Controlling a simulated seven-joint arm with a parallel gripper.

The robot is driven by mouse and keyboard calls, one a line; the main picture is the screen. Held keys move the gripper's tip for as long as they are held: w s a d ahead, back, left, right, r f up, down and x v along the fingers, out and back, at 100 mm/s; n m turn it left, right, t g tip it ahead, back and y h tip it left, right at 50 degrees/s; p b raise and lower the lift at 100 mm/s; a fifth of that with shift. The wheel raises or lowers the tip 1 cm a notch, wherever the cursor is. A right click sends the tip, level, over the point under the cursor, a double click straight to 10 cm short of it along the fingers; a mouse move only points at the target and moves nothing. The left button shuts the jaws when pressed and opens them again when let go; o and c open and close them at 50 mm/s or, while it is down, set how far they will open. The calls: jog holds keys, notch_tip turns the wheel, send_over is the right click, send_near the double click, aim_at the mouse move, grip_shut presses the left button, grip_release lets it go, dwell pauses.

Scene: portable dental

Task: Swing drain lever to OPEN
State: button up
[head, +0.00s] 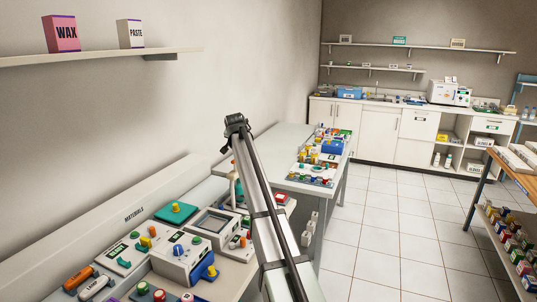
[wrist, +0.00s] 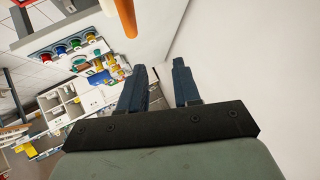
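My gripper (wrist: 158,65) shows in the wrist view with its two dark fingers apart and nothing between them. In the head view my arm rises through the middle to a dark end (head: 236,122) above the benches, in front of the pale wall. I cannot pick out the drain lever for certain in either view. A grey-white unit (head: 185,258) with a blue dial and a blue part on its right side stands on the near bench. An orange rod-like part (wrist: 125,18) shows beyond the fingers in the wrist view; I cannot tell what it belongs to.
The near bench (head: 232,277) is crowded with devices, including a green pad (head: 175,212). A white table (head: 283,141) behind carries small coloured items and a blue box (head: 332,146). A wall shelf (head: 100,55) is at upper left. Tiled floor (head: 385,230) lies open at right.

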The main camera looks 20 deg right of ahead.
jog(key=d+f+n+h, duration=0.1)
jog(key=d+f, duration=0.2)
jog(key=d, duration=0.3)
jog(key=d+f+n+t+h, duration=0.1)
jog(key=d+f+n+h, duration=0.1)
jog(key=d+f, duration=0.2)
jog(key=shift+s+d+f, duration=0.2)
jog(key=shift+s+d, duration=0.15)
jog(key=shift+d, duration=1.4)
